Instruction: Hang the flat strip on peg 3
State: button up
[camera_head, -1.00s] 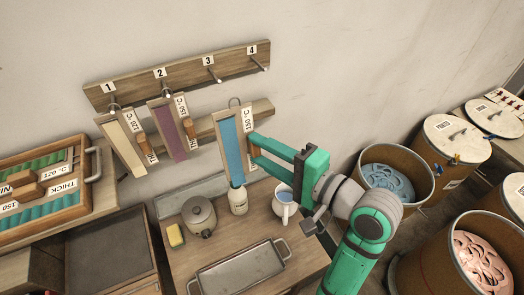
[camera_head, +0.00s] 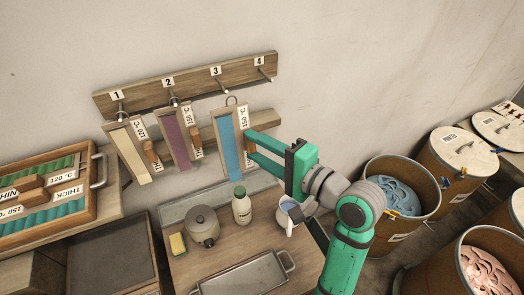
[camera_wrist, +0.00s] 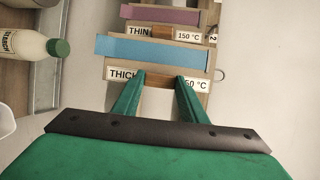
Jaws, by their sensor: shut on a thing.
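The flat strip (camera_head: 228,144) is a blue band on a wooden board with a white label and a wire loop (camera_head: 231,100) at its top. My gripper (camera_head: 249,146) is shut on the brown wooden handle at its right side. In the wrist view the fingers hold the handle (camera_wrist: 158,80) between the label words "THICK" and "150 °C". Peg 3 (camera_head: 218,78) is a bare metal peg on the wall rail (camera_head: 190,84). The loop is below and right of peg 3, apart from it as far as I can tell.
A cream strip (camera_head: 132,155) hangs at peg 1 and a purple strip (camera_head: 177,141) at peg 2. Peg 4 (camera_head: 264,71) is bare. A lower wooden rail (camera_head: 262,117) runs behind the strips. A bottle (camera_head: 241,208), pot (camera_head: 202,226) and jug (camera_head: 292,212) stand on the table below.

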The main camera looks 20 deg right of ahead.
jog(key=shift+w+f, duration=0.15)
jog(key=shift+w, duration=2.4)
jog(key=shift+w+f, duration=0.2)
jog(key=shift+w, duration=0.3)
jog(key=shift+w+f, duration=0.15)
jog(key=shift+w, duration=0.3)
jog(key=o, duration=1.2)
jog(key=shift+s, duration=0.15)
